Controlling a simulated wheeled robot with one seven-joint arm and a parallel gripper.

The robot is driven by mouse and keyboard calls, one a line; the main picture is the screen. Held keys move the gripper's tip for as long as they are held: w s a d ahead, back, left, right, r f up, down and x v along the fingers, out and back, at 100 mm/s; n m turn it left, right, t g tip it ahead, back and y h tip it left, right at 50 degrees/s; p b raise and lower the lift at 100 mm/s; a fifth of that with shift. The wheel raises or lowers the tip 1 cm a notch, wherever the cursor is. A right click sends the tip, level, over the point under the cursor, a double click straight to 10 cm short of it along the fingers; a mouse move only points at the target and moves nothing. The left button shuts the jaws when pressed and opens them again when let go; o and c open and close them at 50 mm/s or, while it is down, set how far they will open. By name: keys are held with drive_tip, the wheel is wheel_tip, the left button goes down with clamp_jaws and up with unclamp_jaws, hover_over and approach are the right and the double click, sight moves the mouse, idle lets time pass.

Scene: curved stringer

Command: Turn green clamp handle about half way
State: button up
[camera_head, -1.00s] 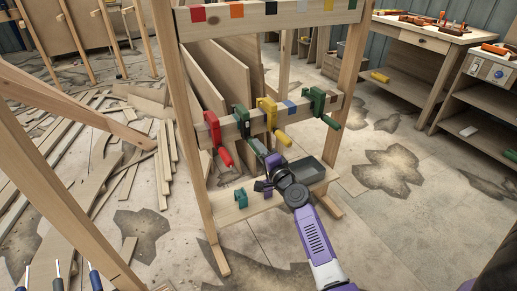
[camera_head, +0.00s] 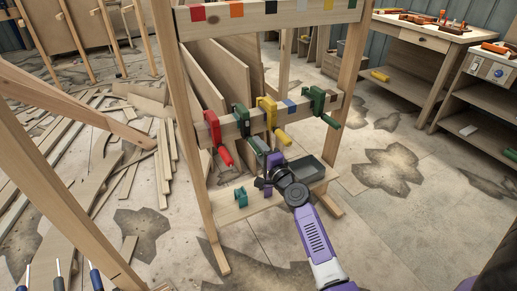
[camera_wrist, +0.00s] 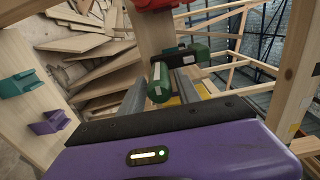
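The green clamp (camera_head: 241,120) hangs on the rail between the red and yellow clamps in the head view. Its green handle (camera_wrist: 159,82) points toward the camera in the wrist view, with a dark bar behind it. My gripper (camera_wrist: 161,92) has one grey finger on each side of the handle. The fingers look open, with gaps beside the handle; contact is not clear. In the head view my gripper (camera_head: 262,172) is below the rail, and hides part of the handle.
A red clamp (camera_head: 212,128) is close on the left and a yellow clamp (camera_head: 267,112) on the right. Another green clamp (camera_head: 318,100) is farther right. Below are a shelf (camera_head: 228,211) with a teal holder (camera_head: 241,197) and a grey tray (camera_head: 308,168).

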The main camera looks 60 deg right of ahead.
drive_tip(key=shift+o, duration=0.3)
drive_tip(key=v, duration=0.8)
drive_tip(key=shift+w+d, duration=0.1)
drive_tip(key=v, duration=0.6)
drive_tip(key=shift+b, duration=0.4)
drive_tip(key=shift+d, duration=0.1)
idle(0.5)
